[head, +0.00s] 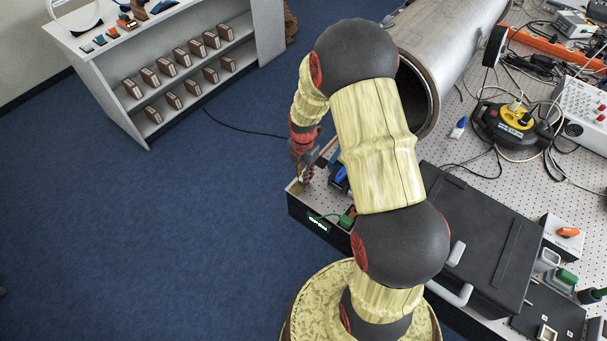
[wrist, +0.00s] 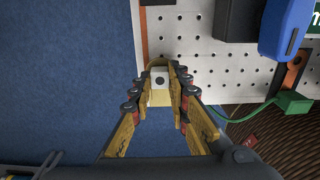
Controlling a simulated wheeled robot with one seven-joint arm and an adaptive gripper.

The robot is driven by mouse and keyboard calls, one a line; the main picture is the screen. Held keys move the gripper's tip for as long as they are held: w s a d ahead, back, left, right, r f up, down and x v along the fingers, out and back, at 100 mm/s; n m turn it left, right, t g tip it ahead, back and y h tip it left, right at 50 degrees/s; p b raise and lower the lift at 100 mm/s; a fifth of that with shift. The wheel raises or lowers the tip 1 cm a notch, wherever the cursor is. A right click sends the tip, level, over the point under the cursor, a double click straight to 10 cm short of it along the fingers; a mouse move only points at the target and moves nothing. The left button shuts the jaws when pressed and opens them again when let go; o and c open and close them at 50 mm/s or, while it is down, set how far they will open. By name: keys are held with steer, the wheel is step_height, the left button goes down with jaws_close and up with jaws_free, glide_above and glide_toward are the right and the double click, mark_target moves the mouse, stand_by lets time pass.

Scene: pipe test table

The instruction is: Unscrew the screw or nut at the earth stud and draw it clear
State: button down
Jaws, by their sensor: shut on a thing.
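My gripper (head: 303,172) is low at the table's near left corner in the head view, partly hidden by my wrist. In the wrist view my gripper (wrist: 160,92) has its yellow fingers closed in from both sides at the table edge. A small pale block with a dark round centre (wrist: 160,81) shows between the fingertips, at the earth stud's place. The fingers are shut on the small screw or nut there. Its thread and how far it sits on the stud cannot be made out.
A green plug (wrist: 292,102) with a green cable lies right of the fingers, with a blue part (wrist: 287,28) beyond. The white perforated table (wrist: 205,55) extends behind. A large metal pipe (head: 440,45) and a black case (head: 480,235) stand on it. Blue floor (head: 150,240) is clear at left.

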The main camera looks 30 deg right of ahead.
steer(key=shift+r, duration=0.15)
steer(key=shift+r+p, duration=1.1)
steer(key=shift+r, duration=0.55)
steer(key=shift+r, duration=0.15)
steer(key=shift+r+p, duration=1.8)
steer(key=shift+r, duration=1.05)
